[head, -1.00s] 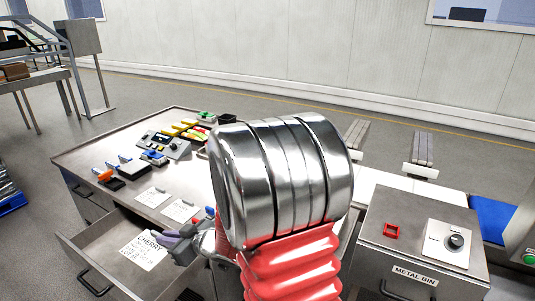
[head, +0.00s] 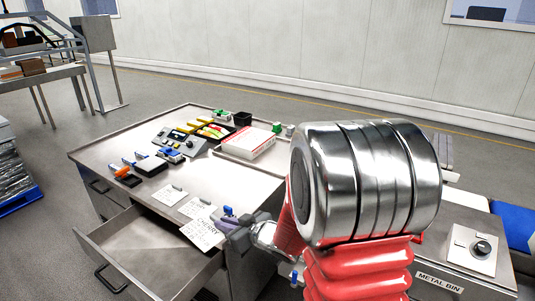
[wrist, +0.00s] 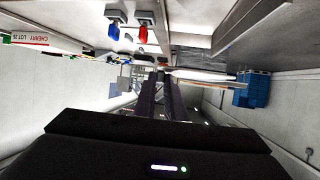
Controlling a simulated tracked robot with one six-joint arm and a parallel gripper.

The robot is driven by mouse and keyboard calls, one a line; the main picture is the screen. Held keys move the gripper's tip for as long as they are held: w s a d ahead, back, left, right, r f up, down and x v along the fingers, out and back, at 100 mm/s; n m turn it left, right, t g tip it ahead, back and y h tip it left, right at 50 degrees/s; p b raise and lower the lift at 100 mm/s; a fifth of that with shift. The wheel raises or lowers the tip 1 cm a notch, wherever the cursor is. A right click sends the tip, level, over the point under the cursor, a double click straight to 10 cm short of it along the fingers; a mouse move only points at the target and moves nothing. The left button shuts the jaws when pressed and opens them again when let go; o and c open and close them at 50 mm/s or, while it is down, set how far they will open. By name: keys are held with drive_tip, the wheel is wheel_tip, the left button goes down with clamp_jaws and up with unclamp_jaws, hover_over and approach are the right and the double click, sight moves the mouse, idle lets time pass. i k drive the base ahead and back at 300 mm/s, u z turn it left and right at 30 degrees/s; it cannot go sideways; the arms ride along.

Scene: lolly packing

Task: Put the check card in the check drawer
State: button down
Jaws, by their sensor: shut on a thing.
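The check card (head: 203,234) is white with black print reading CHERRY. My gripper (head: 230,226) is shut on its right edge. In the head view the card overlaps the right end of the open check drawer (head: 118,262) and the bench's front edge; I cannot tell its height above them. The drawer is pulled out at the bench front, and its visible floor looks bare. In the wrist view my gripper's dark jaws (wrist: 160,98) point ahead, and a thin white edge, probably the card (wrist: 200,74), shows beside them.
The metal bin (head: 437,283) is at right. My arm hides much of the bench's right side.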

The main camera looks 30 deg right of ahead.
sight(154, 256)
drive_tip(key=z, duration=0.05)
drive_tip(key=i, duration=1)
drive_tip(key=u, duration=0.05)
